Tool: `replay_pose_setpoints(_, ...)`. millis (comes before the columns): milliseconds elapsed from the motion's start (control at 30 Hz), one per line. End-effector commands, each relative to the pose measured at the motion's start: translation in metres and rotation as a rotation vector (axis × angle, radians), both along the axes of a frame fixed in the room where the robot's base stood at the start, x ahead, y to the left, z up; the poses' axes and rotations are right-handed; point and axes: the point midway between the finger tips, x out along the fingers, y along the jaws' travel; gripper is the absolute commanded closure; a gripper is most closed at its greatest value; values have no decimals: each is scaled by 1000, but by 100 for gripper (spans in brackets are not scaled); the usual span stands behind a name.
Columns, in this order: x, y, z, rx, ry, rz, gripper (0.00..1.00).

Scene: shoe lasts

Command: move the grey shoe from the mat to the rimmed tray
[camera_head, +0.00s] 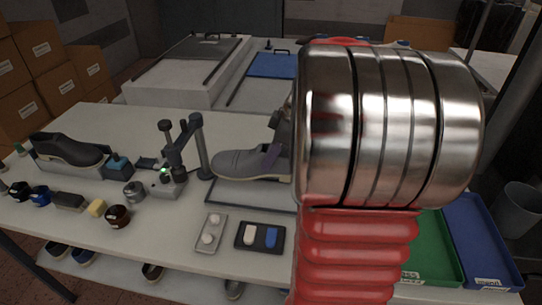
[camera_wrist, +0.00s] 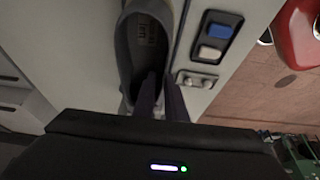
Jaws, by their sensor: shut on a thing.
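The grey shoe (camera_head: 238,163) is over the dark-edged mat (camera_head: 228,194), left of my large arm in the head view. I cannot tell whether its sole touches the mat. My gripper (camera_head: 270,156) is shut on the shoe near its opening; my arm hides the heel part. In the wrist view the fingers of my gripper (camera_wrist: 164,98) are at the opening of the grey shoe (camera_wrist: 124,52). A green rimmed tray (camera_head: 437,262) and a blue rimmed tray (camera_head: 478,232) stand at the right, partly hidden by my arm.
A small black device with a post (camera_head: 201,150) stands close left of the shoe. A dark shoe (camera_head: 65,150) rests at the far left. A dark tray with a white and a blue piece (camera_head: 260,247) and a pale tray (camera_head: 220,223) lie in front of the mat.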

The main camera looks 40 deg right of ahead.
Motion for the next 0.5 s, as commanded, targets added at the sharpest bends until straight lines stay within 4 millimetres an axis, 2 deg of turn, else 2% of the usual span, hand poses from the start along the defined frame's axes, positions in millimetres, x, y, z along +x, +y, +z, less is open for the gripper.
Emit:
replay_pose_setpoints(267,0,0,-2,0,-1,0,100)
replay_pose_setpoints(500,0,0,-11,0,-1,0,100)
